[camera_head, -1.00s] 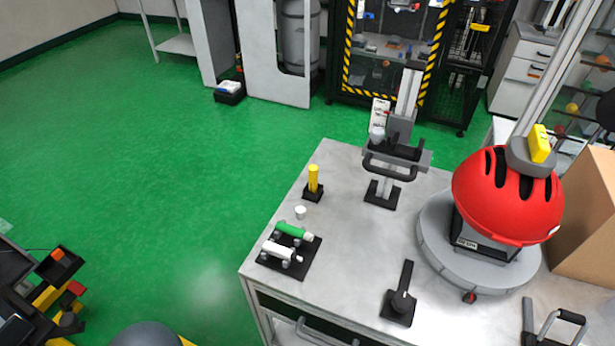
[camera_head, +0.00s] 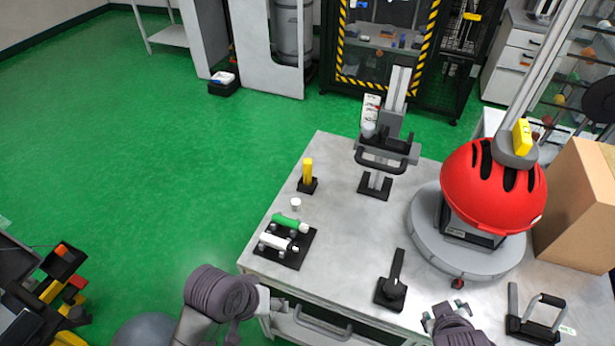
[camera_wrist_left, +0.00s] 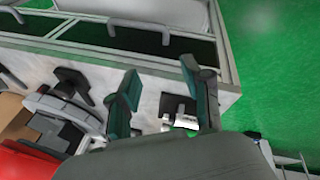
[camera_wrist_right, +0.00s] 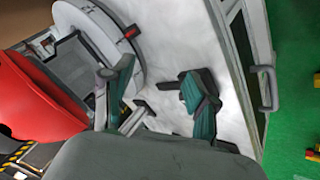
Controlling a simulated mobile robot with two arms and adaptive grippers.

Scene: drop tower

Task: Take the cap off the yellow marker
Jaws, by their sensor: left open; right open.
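The yellow marker (camera_head: 308,170) stands upright in a small black holder (camera_head: 307,186) near the table's left edge. It looks yellow from top to bottom, and I cannot make out where its cap starts. My left gripper (camera_head: 277,304) is at the table's front left edge, empty and apart from the marker. Its open fingers show in the left wrist view (camera_wrist_left: 158,92). My right gripper (camera_head: 432,318) is at the front edge further right, empty. Its open fingers show in the right wrist view (camera_wrist_right: 160,100).
A black rack (camera_head: 296,256) holds a green marker (camera_head: 287,219) and a white marker (camera_head: 274,242). A small white cylinder (camera_head: 295,204) stands near it. A black lever (camera_head: 393,285), a red helmet (camera_head: 492,188) on a round base and a grey press (camera_head: 384,160) take up the middle and right.

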